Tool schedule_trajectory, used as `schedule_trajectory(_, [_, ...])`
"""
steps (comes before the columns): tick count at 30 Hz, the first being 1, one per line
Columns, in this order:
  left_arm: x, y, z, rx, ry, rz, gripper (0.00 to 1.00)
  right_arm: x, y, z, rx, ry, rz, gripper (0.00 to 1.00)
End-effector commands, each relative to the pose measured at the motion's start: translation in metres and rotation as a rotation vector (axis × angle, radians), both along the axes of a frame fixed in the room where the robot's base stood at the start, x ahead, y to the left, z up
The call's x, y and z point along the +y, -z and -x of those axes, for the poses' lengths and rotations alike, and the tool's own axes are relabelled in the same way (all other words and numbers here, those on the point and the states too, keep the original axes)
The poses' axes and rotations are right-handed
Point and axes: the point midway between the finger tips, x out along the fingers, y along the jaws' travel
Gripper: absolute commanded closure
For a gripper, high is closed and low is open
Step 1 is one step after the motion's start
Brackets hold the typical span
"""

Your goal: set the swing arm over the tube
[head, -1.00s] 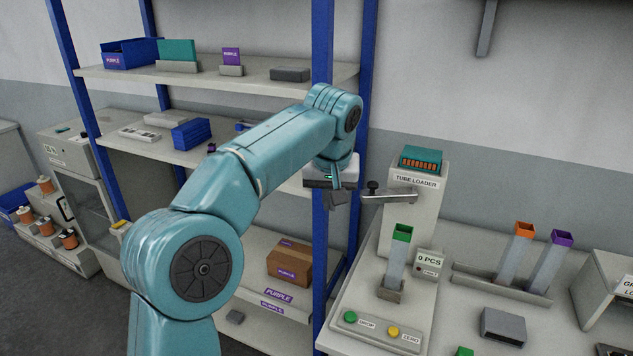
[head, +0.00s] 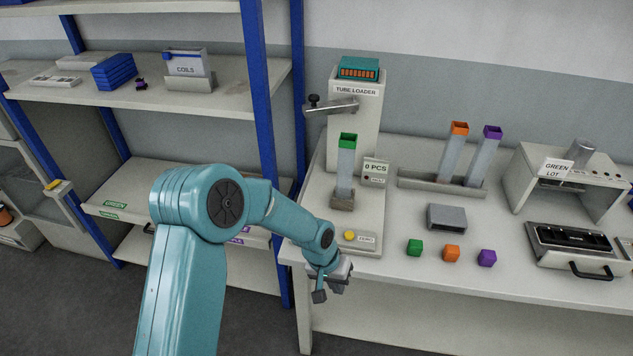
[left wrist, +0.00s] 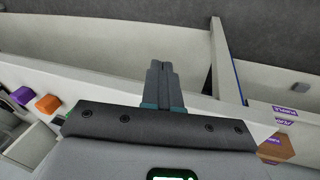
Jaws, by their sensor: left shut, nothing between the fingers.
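The tube loader (head: 355,122) stands on the bench in the head view. Its metal swing arm (head: 331,107) with a black knob (head: 314,100) points left from the column, off to the side of the tube. The clear tube with a green top (head: 346,165) stands upright in the holder at the loader's front, with nothing over its mouth. My left gripper (head: 319,296) is low at the bench's front edge, below and apart from the arm and the tube. In the left wrist view its fingers (left wrist: 165,85) are together and empty. My right gripper is not in view.
A grey block (head: 446,218) and green, orange and purple cubes (head: 451,253) lie on the bench. A blue shelf post (head: 258,150) stands left of the loader.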

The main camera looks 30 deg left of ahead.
Motion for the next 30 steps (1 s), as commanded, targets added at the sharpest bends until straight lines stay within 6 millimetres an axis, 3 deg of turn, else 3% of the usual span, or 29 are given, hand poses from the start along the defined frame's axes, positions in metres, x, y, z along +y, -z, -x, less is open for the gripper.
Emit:
schedule_trajectory(1, [-0.017,0.038,0.032,0.033,0.014,0.034,1.0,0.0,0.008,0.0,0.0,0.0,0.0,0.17])
schedule_trajectory(4, [-0.046,0.09,0.098,0.066,0.021,0.087,1.0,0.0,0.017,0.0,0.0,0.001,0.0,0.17])
schedule_trajectory(6, [-0.058,0.11,0.139,0.082,0.015,0.103,1.0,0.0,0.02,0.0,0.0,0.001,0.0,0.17])
schedule_trajectory(9, [-0.066,0.124,0.182,0.098,0.008,0.107,1.0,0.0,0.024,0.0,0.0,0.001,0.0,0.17])
schedule_trajectory(12, [-0.069,0.128,0.205,0.104,0.006,0.103,1.0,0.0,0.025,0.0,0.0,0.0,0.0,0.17])
schedule_trajectory(21, [-0.069,0.127,0.21,0.102,0.005,0.1,1.0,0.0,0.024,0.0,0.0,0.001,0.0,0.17])
schedule_trajectory(25, [-0.069,0.127,0.21,0.102,0.005,0.1,1.0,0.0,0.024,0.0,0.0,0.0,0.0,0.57])
schedule_trajectory(30, [-0.069,0.127,0.21,0.102,0.005,0.1,1.0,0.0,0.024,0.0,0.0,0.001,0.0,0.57])
